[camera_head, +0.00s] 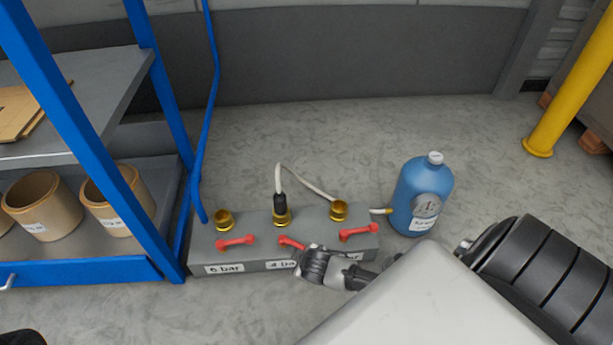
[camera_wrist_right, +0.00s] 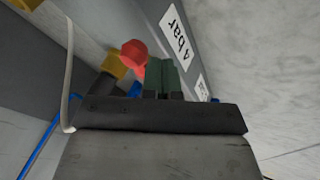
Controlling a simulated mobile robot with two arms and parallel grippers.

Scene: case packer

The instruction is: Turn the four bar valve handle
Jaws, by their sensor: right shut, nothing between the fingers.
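The four bar valve handle (camera_head: 289,242) is the red middle one on the grey valve block (camera_head: 370,251), above a partly covered "4 bar" label (camera_head: 281,265). It slants down to the right, and my right gripper (camera_head: 301,256) hides its right end. In the right wrist view, the handle's round red end (camera_wrist_right: 133,53) is just left of my right fingers (camera_wrist_right: 164,76). The fingers are shut and hold nothing; I cannot tell whether they touch the handle. My left gripper is not in view.
Red handles to the left (camera_head: 236,242) and right (camera_head: 358,232) slant up to the right. A white hose (camera_head: 316,187) runs from the middle brass fitting.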

